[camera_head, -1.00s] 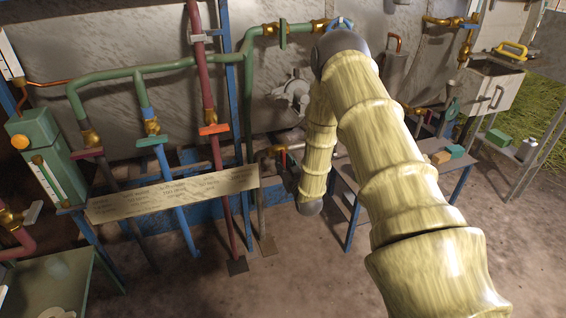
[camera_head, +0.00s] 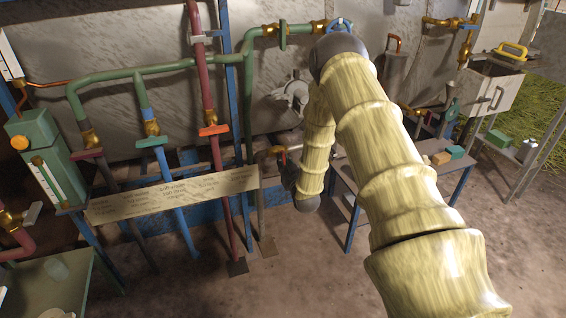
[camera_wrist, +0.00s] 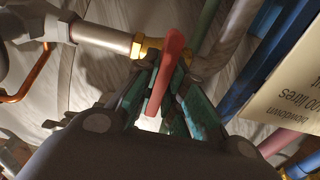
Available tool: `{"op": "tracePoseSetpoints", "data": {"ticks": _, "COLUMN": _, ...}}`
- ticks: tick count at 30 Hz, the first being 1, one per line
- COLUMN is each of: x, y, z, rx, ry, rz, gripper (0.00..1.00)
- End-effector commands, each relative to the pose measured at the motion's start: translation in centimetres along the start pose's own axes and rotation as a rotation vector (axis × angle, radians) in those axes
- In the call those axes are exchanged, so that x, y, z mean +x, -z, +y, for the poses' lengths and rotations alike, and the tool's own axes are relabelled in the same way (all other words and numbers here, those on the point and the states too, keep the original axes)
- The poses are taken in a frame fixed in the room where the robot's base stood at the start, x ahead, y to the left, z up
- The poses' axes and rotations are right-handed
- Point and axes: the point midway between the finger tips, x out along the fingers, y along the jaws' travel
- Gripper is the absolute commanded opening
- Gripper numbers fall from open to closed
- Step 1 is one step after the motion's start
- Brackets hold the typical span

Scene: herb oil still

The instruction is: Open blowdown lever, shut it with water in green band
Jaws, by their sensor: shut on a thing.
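The red blowdown lever (camera_wrist: 167,70) stands between the teal fingers of my gripper (camera_wrist: 164,88) in the wrist view. The fingers are shut on it. Its brass valve (camera_wrist: 147,48) sits at the end of a pale pipe. In the head view, the brass and red valve (camera_head: 277,151) is low behind the pipes, partly hidden by my arm and dark gripper (camera_head: 289,177). A sight gauge (camera_head: 47,181) shows on the green housing at the left. Its water level and green band are too small to tell.
A lettered sign board (camera_head: 172,193) runs left of the valve; its corner (camera_wrist: 288,82) is near my gripper. Red, blue and green pipes stand close by. A blue-legged table (camera_head: 436,166) is at the right. The floor in front is open.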

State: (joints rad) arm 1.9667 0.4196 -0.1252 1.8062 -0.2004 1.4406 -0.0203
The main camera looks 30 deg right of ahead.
Motion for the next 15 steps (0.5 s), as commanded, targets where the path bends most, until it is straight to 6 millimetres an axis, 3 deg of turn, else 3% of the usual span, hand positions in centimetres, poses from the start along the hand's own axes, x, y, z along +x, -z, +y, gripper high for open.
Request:
{"op": "tracePoseSetpoints", "data": {"ticks": 8, "x": 0.03, "y": 0.11, "z": -0.11, "rx": -0.094, "ry": 0.003, "rz": 0.000, "gripper": 0.00}}
{"op": "tracePoseSetpoints", "data": {"ticks": 15, "x": 0.03, "y": 0.08, "z": -0.25, "rx": -0.279, "ry": 0.004, "rz": 0.000, "gripper": 0.00}}
